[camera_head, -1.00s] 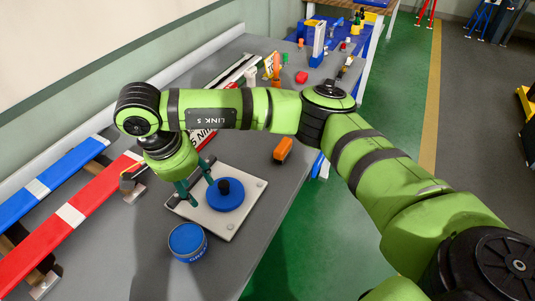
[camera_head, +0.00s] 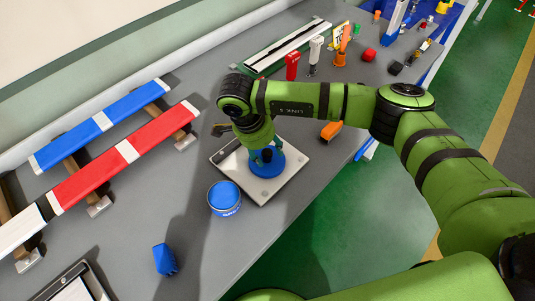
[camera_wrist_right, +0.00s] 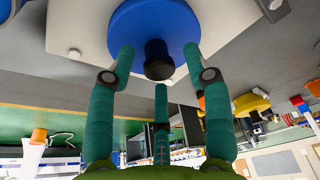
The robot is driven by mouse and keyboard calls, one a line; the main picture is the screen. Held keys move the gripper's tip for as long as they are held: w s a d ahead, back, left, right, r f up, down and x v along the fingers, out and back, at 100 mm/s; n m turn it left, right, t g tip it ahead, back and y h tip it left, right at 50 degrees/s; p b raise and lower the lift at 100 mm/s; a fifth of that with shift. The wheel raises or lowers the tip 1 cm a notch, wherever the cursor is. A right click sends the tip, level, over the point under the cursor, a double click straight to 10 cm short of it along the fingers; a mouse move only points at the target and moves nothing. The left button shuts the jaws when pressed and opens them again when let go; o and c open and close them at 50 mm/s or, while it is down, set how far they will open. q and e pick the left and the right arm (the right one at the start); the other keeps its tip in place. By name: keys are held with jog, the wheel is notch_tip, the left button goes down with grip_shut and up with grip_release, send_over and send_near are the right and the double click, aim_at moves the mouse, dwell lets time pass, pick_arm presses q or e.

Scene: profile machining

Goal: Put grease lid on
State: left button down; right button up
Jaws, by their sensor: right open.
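The blue grease lid (camera_head: 289,164) is a flat disc with a black knob (camera_wrist_right: 158,62). It lies on a pale square plate (camera_head: 263,190) on the grey table. My right gripper (camera_head: 267,155) is over the lid, pointing down at it and covering part of it. In the right wrist view its green fingers (camera_wrist_right: 160,66) are open, spread around the knob, with gaps visible between them and the knob. The blue grease can (camera_head: 224,199) stands at the plate's near left corner. Its top looks blue. My left gripper is not in view.
Blue and red bars (camera_head: 120,150) rest on supports at the left. An orange block (camera_head: 331,130) lies right of the plate. Several small upright items stand at the back. Table is free around the can.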

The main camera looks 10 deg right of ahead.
grip_shut()
jog(key=shift+r, duration=0.15)
